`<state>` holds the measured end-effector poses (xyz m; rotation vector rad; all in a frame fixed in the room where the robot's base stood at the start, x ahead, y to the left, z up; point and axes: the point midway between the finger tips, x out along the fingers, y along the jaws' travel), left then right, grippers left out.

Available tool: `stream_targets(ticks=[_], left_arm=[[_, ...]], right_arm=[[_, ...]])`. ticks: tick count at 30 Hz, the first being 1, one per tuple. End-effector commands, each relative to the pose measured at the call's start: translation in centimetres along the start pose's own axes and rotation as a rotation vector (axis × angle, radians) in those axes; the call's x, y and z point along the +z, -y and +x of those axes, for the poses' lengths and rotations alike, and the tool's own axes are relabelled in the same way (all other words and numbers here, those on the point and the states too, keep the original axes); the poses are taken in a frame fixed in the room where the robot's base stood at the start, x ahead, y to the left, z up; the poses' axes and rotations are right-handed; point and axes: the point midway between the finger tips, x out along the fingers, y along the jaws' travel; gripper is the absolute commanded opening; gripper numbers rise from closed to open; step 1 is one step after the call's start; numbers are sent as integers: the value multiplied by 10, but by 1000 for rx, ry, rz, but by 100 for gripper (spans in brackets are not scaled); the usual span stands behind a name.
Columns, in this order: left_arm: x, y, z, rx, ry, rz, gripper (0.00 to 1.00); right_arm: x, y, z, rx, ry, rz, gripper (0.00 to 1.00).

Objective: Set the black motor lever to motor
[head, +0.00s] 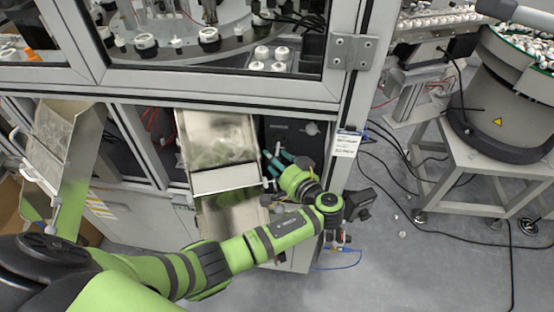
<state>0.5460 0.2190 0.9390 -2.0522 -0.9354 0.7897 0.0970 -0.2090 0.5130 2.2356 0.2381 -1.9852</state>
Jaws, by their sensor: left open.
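My left arm reaches in from the lower left and bends back at the wrist. My left gripper (275,167) is open, with its teal fingertips in front of the dark panel to the right of the metal chute. The dark panel (285,132) is set in the machine's front below the window. A small pale knob or handle (311,128) shows at its upper right, above the gripper. I cannot make out a black motor lever or its position for certain; the gripper and wrist cover the lower panel. My right gripper is not in view.
A metal chute (218,145) stands close left of the gripper, with another tray (65,135) at far left. The machine's frame post (345,110) carries a white label (346,144). A bowl feeder (510,90) stands at right. Cables lie on the floor.

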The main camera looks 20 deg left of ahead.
Motion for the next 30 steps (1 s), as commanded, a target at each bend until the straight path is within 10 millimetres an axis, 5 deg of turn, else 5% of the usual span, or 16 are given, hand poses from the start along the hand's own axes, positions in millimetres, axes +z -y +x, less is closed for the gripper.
stream_targets(ticks=[2,6,13,22,30], left_arm=[[0,0,0,0,0,0,47],[0,0,0,-1,0,0,0],[-3,3,-1,7,7,8,0],[-11,21,-9,136,136,151,0],[-11,21,-9,203,197,229,0]], right_arm=[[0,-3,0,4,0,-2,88],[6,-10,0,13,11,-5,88],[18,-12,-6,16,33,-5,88],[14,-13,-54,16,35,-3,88],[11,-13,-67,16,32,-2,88]])
